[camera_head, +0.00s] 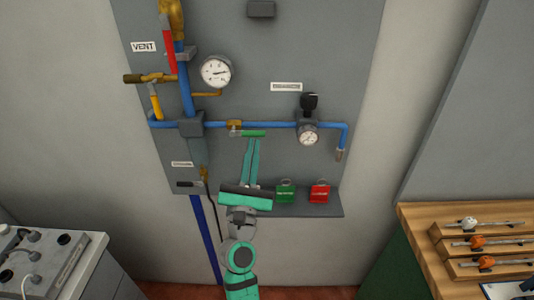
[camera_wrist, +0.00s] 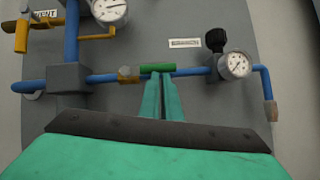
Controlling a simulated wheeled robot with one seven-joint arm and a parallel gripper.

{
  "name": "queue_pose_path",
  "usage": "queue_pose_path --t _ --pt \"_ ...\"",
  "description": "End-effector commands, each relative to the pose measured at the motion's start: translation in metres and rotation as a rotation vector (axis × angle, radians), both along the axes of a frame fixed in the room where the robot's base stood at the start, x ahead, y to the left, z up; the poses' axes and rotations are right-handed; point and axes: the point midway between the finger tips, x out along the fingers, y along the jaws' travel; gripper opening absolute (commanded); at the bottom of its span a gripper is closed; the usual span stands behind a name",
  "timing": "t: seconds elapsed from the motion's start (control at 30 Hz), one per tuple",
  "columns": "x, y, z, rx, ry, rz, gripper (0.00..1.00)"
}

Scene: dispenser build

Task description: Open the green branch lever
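The green branch lever (camera_head: 254,133) lies level along the blue horizontal pipe, just right of a brass valve body (camera_head: 234,125). It also shows in the wrist view (camera_wrist: 157,68), with the brass valve body (camera_wrist: 128,75) at its left. My gripper (camera_head: 253,141) reaches up from below, its two teal fingers close together with only a thin dark gap between them. In the wrist view the fingertips (camera_wrist: 159,77) meet just below the lever's middle. They look shut with nothing between them. Whether the tips touch the lever cannot be told.
A regulator with a black knob (camera_head: 309,103) and gauge sits right of the lever. A red lever (camera_head: 169,52), yellow lever (camera_head: 155,101) and larger gauge (camera_head: 216,71) are upper left. Green (camera_head: 286,192) and red (camera_head: 319,192) tags sit on the ledge right of my gripper.

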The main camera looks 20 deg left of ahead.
Motion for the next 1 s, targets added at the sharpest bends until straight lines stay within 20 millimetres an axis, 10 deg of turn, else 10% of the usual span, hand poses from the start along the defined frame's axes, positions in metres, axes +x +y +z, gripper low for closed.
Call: queue_pose_path --t 1.0 --pt "-0.003 0.0 -0.026 0.0 0.003 0.0 0.0"
